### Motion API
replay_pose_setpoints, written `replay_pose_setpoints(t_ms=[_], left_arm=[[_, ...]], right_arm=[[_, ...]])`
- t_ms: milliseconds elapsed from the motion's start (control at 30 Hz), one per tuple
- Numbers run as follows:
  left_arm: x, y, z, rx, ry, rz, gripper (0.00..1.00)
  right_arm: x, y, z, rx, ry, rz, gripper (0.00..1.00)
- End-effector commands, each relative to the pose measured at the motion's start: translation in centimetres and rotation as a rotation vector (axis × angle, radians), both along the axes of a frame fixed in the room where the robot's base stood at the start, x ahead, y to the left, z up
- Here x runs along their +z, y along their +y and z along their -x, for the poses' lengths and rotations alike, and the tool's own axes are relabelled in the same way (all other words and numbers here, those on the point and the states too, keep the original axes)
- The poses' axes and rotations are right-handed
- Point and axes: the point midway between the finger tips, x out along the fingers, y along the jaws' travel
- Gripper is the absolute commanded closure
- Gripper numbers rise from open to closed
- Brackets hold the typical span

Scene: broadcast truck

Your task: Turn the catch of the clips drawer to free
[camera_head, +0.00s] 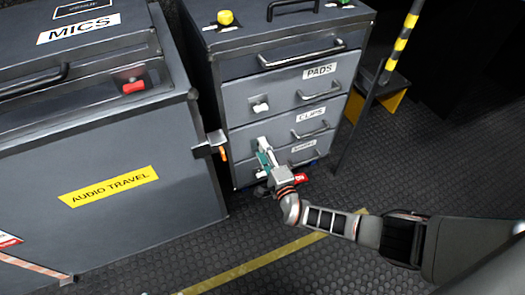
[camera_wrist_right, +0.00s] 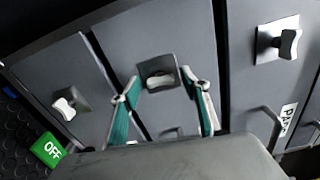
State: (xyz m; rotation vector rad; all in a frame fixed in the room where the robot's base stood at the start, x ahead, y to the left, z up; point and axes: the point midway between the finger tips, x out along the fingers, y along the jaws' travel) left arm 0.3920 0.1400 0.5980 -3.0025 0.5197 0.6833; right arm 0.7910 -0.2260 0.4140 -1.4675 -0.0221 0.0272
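The grey drawer cabinet (camera_head: 240,70) stands in the middle of the head view. The clips drawer (camera_head: 285,132) has a label and a bar handle, below the pads drawer (camera_head: 290,95). My right gripper (camera_head: 264,150) is at the clips drawer's left part, in front of its catch and hiding most of it. In the right wrist view my gripper (camera_wrist_right: 160,80) is open, its two teal-padded fingers either side of the catch (camera_wrist_right: 160,74) on its square plate. I cannot tell whether they touch it. My left gripper is not in view.
The pads catch (camera_wrist_right: 285,42) and the lowest drawer's catch (camera_wrist_right: 68,104) flank it in the wrist view. A large grey case (camera_head: 100,130) labelled audio travel stands close on the left, its latch (camera_head: 212,142) sticking out. Open floor (camera_head: 300,270) lies in front.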

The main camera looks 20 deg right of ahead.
Motion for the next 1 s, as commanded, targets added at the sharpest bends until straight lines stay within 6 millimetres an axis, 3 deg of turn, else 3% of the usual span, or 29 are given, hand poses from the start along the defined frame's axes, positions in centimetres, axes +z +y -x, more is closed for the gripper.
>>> replay_pose_setpoints(t_ms=[267, 433, 800, 1000], left_arm=[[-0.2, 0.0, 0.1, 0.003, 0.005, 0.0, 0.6], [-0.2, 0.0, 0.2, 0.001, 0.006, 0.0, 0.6], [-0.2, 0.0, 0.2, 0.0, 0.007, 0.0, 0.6], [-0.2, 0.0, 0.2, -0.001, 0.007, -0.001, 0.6]], right_arm=[[0.1, 0.1, 0.2, 0.002, -0.001, -0.002, 0.54], [-0.1, 0.1, 1.6, 0.003, 0.001, -0.003, 0.54], [-0.1, -0.2, 8.5, 0.001, 0.002, -0.003, 0.54], [0.0, -0.3, 11.1, 0.001, 0.0, -0.002, 0.54]])
